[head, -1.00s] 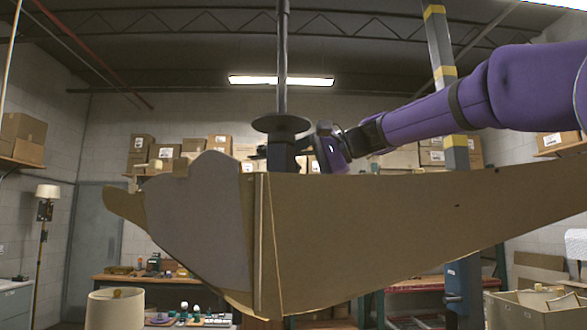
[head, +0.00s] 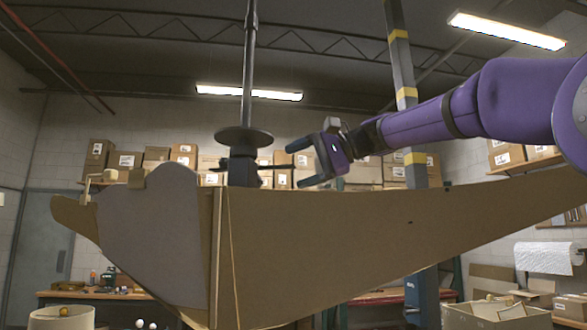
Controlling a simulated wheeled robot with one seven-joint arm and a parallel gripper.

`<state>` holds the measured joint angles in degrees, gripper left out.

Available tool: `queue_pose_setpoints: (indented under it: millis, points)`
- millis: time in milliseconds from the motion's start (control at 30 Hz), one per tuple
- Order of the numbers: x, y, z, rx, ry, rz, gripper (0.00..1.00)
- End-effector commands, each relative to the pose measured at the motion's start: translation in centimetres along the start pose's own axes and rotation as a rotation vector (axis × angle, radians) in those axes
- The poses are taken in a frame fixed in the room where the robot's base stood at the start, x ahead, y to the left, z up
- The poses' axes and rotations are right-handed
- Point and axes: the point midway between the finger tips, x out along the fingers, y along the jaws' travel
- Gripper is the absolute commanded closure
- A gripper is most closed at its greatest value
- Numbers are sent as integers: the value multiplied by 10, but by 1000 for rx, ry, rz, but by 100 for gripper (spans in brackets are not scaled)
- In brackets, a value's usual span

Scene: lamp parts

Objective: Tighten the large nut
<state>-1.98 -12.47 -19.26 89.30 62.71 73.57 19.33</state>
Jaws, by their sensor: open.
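A thin dark pole (head: 249,62) stands upright with a wide dark disc (head: 244,136) near its lower end. Just below the disc is a dark blocky part (head: 242,171) with short stubs at its sides. It may be the large nut, but I cannot tell for sure. Its lower end is hidden behind a cardboard-coloured panel. My gripper (head: 292,166) is to the right of this part, its two fingers spread and pointing left. Nothing is between the fingers, and a gap shows between fingertips and the part.
The large cardboard-coloured panel (head: 330,245) spans the foreground below my gripper. Shelves with several boxes (head: 185,155) line the back wall. A grey post with yellow bands (head: 402,65) stands behind my arm. An open bin (head: 490,315) is at lower right.

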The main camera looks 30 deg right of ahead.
Motion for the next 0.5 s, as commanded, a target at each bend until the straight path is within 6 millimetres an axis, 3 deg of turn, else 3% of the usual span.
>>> queue_pose_setpoints:
  millis: [300, 500]
  points:
    - [16, -40, 1, -33, -43, 282, 25]
    - [15, -56, -2, -13, -16, 459, 25]
